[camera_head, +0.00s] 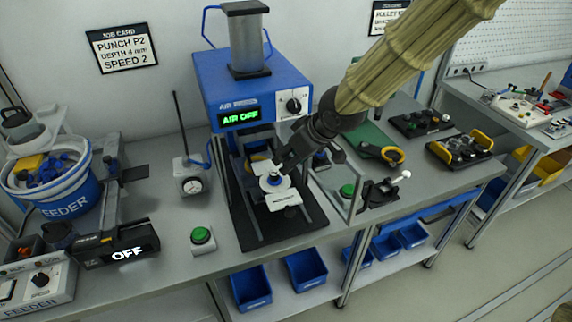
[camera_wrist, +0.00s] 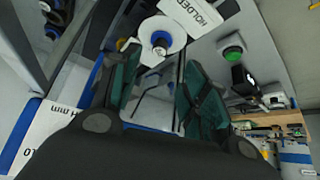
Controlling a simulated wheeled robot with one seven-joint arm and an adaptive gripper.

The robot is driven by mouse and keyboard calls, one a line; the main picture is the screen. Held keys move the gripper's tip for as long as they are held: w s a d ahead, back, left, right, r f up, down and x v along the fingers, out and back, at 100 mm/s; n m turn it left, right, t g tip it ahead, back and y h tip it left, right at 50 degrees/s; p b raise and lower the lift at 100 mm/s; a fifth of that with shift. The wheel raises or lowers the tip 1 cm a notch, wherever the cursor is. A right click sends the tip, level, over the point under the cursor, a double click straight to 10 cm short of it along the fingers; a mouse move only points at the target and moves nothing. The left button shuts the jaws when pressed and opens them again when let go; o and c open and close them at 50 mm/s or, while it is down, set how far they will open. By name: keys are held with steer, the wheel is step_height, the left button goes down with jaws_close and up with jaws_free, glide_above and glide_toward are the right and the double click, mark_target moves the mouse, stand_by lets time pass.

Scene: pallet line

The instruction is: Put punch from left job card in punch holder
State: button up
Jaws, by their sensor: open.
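The left job card (camera_head: 122,48) on the wall reads PUNCH P2, DEPTH 4 mm, SPEED 2. The blue air press (camera_head: 252,85) stands on the bench with its display reading AIR OFF. In its work space is a white round piece (camera_head: 268,185) with a blue and dark centre, by a white plate. In the wrist view the white ring (camera_wrist: 150,27) sits beside a label (camera_wrist: 195,12) reading HOLDER. I cannot tell whether its centre is a seated punch. My gripper (camera_head: 279,167) is inside the press opening, right by this piece. In the wrist view its jaws (camera_wrist: 158,82) are apart, with nothing clearly held.
A clear guard panel (camera_head: 340,190) stands right of the press. A green button (camera_head: 202,236), a dial gauge stand (camera_head: 192,184) and the feeder bowl (camera_head: 55,195) are to the left. A tray of black and yellow parts (camera_head: 460,150) lies right.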

steer(key=shift+v, duration=1.25)
stand_by(0.3)
